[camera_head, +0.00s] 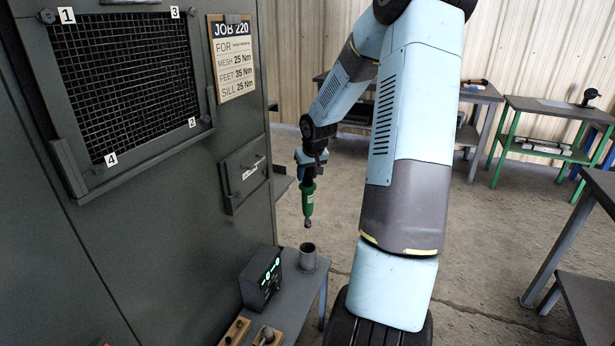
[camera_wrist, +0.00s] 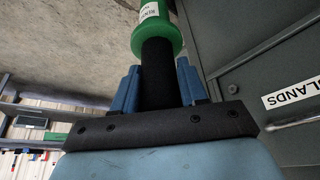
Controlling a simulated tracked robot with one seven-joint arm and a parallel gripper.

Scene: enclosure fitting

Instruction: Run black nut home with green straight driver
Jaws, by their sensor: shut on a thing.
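My gripper (camera_head: 311,160) is shut on the green straight driver (camera_head: 308,198). The driver hangs upright with its socket end down, above and apart from a grey cup (camera_head: 308,257) on the small bench. In the wrist view the driver's green body (camera_wrist: 158,32) and black grip stand between my blue fingers (camera_wrist: 157,85). The mesh panel (camera_head: 124,75) on the grey enclosure carries corner tags 1 to 4, with dark fasteners near some of the tags. I cannot tell which of them is the black nut.
A black box with green lit displays (camera_head: 262,278) and wooden blocks (camera_head: 236,331) stand on the small bench (camera_head: 302,290). The job card (camera_head: 233,58) and a labelled hatch (camera_head: 245,172) are on the enclosure. Other benches stand right; floor between is clear.

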